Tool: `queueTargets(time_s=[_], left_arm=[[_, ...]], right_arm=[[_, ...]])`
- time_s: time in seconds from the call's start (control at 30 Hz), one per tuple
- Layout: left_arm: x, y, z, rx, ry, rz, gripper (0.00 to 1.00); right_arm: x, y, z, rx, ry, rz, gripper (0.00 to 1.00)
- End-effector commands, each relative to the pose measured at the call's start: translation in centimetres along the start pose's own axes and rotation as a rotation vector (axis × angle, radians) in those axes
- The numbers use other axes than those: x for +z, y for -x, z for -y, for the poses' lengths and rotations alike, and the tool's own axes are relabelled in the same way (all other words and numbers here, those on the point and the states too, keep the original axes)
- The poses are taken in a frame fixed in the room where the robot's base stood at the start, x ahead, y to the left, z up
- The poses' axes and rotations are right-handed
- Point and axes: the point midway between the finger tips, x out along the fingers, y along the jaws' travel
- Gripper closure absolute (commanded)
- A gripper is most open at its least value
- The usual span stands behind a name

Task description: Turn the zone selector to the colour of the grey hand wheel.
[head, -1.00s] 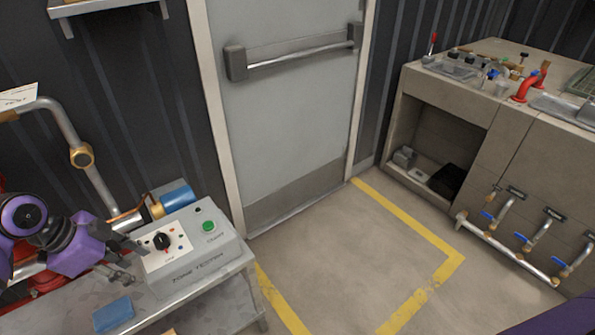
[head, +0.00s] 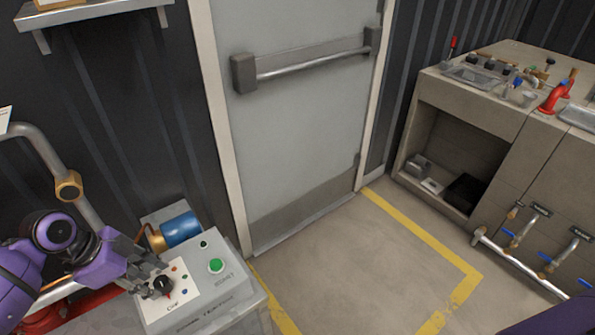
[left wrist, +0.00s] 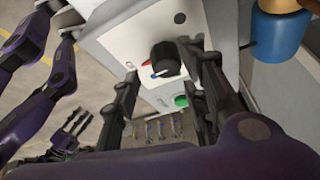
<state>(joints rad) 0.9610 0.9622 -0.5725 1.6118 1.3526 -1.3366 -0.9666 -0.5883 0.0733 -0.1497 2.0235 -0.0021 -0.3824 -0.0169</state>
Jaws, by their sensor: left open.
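The zone selector is a black round knob (head: 162,285) on a white plate on top of a grey box (head: 215,302), with small coloured dots beside it. My left gripper (head: 148,277) is open at the knob's left side in the head view. In the left wrist view the selector (left wrist: 165,57) shows between the open fingers of my left gripper (left wrist: 160,66); I cannot tell if they touch it. A red and a blue mark show by the knob there. No grey hand wheel can be made out. My right gripper (left wrist: 76,127) shows small in the left wrist view.
A green button (head: 216,266) and a small black one sit on the same box. A blue cylinder (head: 181,230) with a brass end lies behind it. A door (head: 295,120) stands beyond; a sink counter (head: 480,120) is at right. The floor between is clear.

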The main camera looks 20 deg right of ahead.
Motion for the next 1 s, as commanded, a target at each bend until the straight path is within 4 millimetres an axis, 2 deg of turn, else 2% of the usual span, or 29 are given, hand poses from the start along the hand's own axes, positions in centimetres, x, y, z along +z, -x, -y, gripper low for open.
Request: queueTargets(time_s=[0.1,0.2,0.47,0.53,0.8,1.0], left_arm=[[0.0,-1.4,0.0,0.002,0.000,-0.001,0.59],[0.0,-2.0,0.0,0.000,0.000,-0.001,0.59],[0.0,-2.2,0.0,-0.001,-0.001,0.000,0.59],[0.0,-2.2,0.0,-0.001,-0.001,0.000,0.65],[0.0,-2.3,-0.1,0.002,-0.001,0.000,0.99],[-0.1,-2.3,-0.2,0.001,0.010,-0.001,0.99]], right_arm=[[-0.3,-0.2,0.1,-0.001,0.001,-0.005,0.60],[-0.5,-0.2,0.1,-0.002,0.002,-0.010,0.60],[-1.0,-0.1,0.1,-0.002,0.002,-0.019,0.60],[-1.0,-0.1,0.1,-0.002,0.002,-0.019,0.60],[-1.0,-0.1,0.1,-0.002,0.001,-0.019,0.60],[-1.1,0.0,0.1,-0.002,0.001,-0.020,0.60]])
